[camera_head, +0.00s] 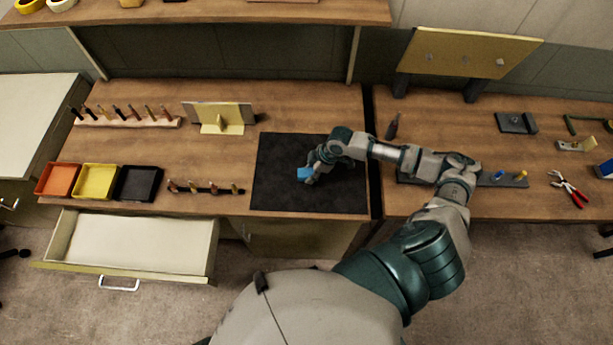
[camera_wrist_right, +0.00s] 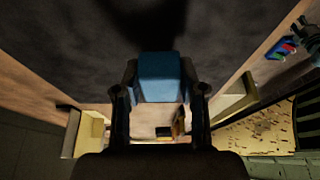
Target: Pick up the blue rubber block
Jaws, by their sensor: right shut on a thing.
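The blue rubber block (camera_head: 305,173) is over the black mat (camera_head: 275,190) on the left workbench in the head view. My right gripper (camera_head: 311,174) is shut on it. In the right wrist view the blue block (camera_wrist_right: 159,78) sits between the two dark fingers of my right gripper (camera_wrist_right: 159,95), one on each side. I cannot tell whether the block touches the mat. My left gripper is not in view.
Orange, yellow and black trays (camera_head: 98,180) stand at the left of the bench, above an open drawer (camera_head: 135,245). A small stand (camera_head: 220,117) and a tool rack (camera_head: 125,118) are behind. Red pliers (camera_head: 569,189) lie on the right bench.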

